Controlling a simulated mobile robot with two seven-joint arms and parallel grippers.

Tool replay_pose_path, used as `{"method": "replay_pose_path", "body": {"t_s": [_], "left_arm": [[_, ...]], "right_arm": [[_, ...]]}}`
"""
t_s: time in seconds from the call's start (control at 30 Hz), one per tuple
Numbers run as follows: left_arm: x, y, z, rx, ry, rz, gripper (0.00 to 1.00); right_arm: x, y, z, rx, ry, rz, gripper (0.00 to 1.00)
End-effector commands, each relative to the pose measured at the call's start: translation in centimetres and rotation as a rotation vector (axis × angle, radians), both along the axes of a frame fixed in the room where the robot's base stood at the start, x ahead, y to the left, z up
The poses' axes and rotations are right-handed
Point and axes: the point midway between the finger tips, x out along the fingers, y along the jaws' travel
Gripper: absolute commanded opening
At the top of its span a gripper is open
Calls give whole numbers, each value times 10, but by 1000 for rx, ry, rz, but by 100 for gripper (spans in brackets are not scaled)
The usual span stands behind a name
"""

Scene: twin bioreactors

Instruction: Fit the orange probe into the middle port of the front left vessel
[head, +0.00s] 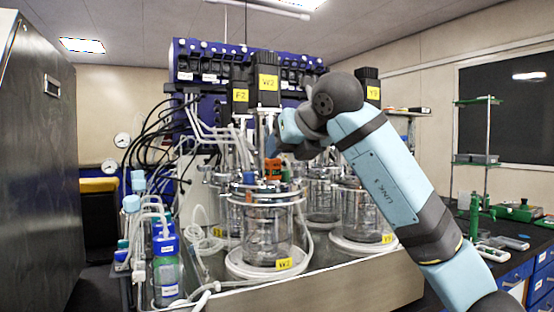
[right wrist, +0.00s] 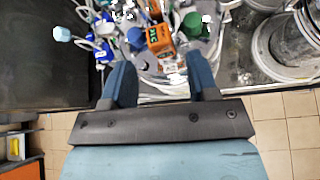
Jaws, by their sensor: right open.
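The front left vessel (head: 267,230) is a clear glass jar with a metal lid and a yellow W2 label, standing on a round white base. The orange probe (head: 273,168) is upright at the vessel's lid. It also shows as an orange block with dark lettering in the right wrist view (right wrist: 160,38). I cannot tell whether its lower end sits in a port, and the middle port is not clearly visible. My right gripper (right wrist: 160,82) is open and empty, its two blue fingers apart, with the probe beyond and between them. My left gripper is not in view.
A green cap (right wrist: 193,24) sits close right of the probe. Other glass vessels (head: 360,212) stand behind and to the right. Tubes and bottles (head: 166,270) crowd the left side, and a tall dark cabinet (head: 32,160) stands at far left.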

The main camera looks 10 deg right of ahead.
Motion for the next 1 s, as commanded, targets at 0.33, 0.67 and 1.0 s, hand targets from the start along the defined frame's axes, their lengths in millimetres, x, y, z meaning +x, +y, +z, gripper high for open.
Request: {"method": "replay_pose_path", "body": {"t_s": [0.33, 0.67, 1.0], "left_arm": [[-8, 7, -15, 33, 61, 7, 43], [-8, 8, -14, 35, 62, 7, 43], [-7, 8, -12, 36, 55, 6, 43]], "right_arm": [[-46, -20, 29, 0, 0, -1, 54], [-52, -22, 31, 1, 1, 0, 54], [-61, 37, -82, 221, 154, 408, 54]]}}
